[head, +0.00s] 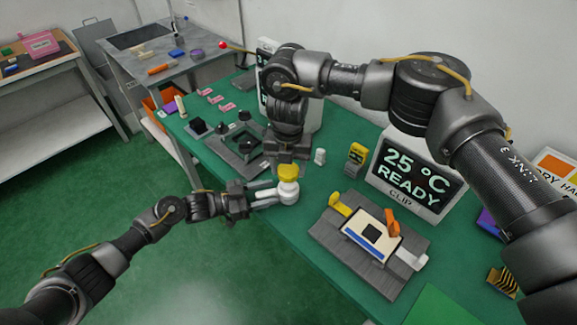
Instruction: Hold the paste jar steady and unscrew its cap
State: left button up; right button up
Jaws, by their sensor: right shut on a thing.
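The paste jar (288,192) is white and stands upright near the green table's left edge. Its yellow cap (288,172) is on top of it. My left gripper (272,193) reaches in from the left, its pale fingers apart with their tips at the jar; whether they press on it cannot be seen. My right gripper (288,161) points down from above and is shut on the cap. Its fingertips are partly hidden by the wrist and cap.
A grey fixture with a white panel and orange lever (393,222) stands at the right. A display (412,176) reads "25 °C READY". A grey frame fixture (238,147) lies behind the jar. A small white bottle (320,156) stands close by.

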pick_arm(q)
jog(key=v, duration=1.2)
